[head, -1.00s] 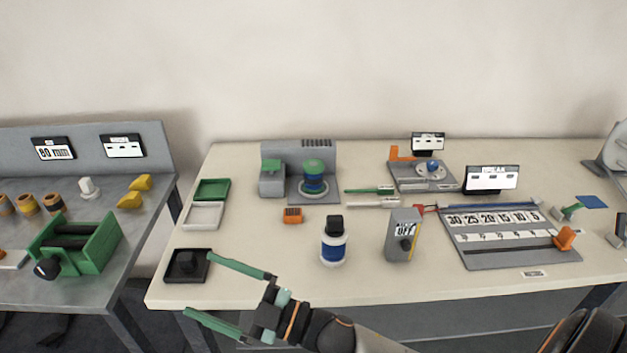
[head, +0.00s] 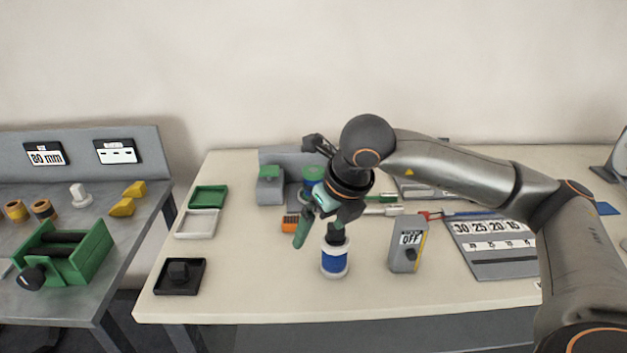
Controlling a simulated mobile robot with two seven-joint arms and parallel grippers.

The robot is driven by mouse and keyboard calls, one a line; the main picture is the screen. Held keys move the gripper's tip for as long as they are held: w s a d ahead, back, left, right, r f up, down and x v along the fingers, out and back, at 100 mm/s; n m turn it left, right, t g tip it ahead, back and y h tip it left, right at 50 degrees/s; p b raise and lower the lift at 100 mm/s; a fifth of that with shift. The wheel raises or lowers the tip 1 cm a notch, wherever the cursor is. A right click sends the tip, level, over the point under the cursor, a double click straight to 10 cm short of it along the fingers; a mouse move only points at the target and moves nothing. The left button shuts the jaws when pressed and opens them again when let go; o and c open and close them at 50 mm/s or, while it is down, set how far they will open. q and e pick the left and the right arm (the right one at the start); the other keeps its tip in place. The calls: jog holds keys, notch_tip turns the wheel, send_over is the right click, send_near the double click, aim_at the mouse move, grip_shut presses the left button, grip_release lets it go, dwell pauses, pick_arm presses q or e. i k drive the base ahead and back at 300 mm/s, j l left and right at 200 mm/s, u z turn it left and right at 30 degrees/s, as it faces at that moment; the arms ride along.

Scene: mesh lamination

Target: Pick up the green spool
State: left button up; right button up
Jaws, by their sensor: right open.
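The green spool (head: 313,173) stands upright on a grey fixture at the back of the table, with a green top and blue below it. My right arm partly covers its right and lower side. My right gripper (head: 316,222) is in front of the spool, slightly right of it in the picture, and points down. It is open and appears empty. One green finger shows clearly; the other is mostly hidden. I cannot tell its exact distance from the spool. My left gripper is not in view.
Green (head: 208,196) and white (head: 197,224) trays lie at left.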

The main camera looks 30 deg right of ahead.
aim_at(312, 174)
jog(key=i+l, duration=0.75)
